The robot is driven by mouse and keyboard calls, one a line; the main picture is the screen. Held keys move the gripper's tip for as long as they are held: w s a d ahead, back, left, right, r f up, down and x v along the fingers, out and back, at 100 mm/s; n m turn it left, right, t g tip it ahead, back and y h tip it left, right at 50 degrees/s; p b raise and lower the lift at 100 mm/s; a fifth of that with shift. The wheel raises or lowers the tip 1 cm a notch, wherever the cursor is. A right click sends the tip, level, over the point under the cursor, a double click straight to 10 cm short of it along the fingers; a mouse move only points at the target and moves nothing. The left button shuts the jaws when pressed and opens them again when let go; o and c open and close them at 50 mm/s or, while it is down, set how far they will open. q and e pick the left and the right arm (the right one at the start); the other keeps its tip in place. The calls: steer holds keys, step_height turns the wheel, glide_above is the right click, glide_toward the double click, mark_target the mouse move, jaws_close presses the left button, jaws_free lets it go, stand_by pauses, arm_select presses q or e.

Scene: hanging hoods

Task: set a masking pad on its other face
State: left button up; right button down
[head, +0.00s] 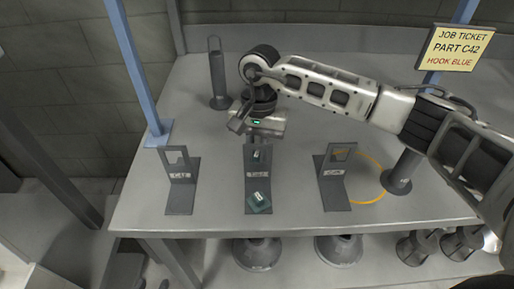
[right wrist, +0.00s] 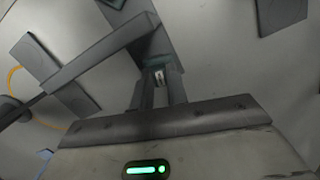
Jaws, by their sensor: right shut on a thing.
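A teal pad with a white label (head: 258,201) lies tilted on the foot of the middle grey stand (head: 257,179). My right gripper (head: 257,150) reaches down from behind the top of that stand. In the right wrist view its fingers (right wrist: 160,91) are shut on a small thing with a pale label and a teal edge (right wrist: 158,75). It looks like a masking pad, but most of it is hidden. My left gripper is in neither view.
Similar labelled stands stand left (head: 180,190) and right (head: 333,190). An orange ring (head: 378,164) lies by the right one. Dark posts (head: 217,75) (head: 402,172) and a blue frame (head: 137,70) rise from the table. A job ticket (head: 455,48) hangs at upper right. The table's (head: 130,212) front left is clear.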

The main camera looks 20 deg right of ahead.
steer(key=shift+f+b, duration=0.25)
steer(key=shift+b, duration=0.1)
stand_by(0.3)
steer(key=c, duration=1.3)
jaws_free()
